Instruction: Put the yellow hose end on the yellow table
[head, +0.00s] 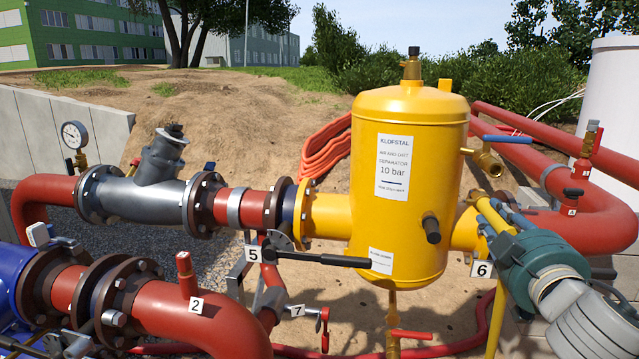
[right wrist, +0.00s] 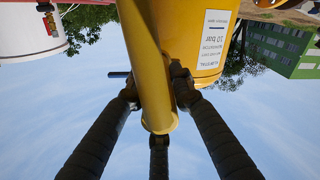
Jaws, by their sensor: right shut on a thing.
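My right gripper (head: 492,212) is in front of the right side of the yellow separator tank in the head view. In the right wrist view its dark fingers (right wrist: 160,92) are closed around a yellow tube, the yellow hose end (right wrist: 150,65). The held end is raised in the air, its round tip between the fingers. In the head view a yellow hose length (head: 497,325) hangs below the gripper, partly hidden by my right arm. I see no yellow table in either view. My left gripper is not in view.
The yellow tank (head: 405,190) stands close beside the right gripper. A black-handled lever (head: 315,258) sticks out before it. Red pipes (head: 590,235) run at the right, and a blue pump (head: 20,295) is at the lower left. Sandy ground lies below.

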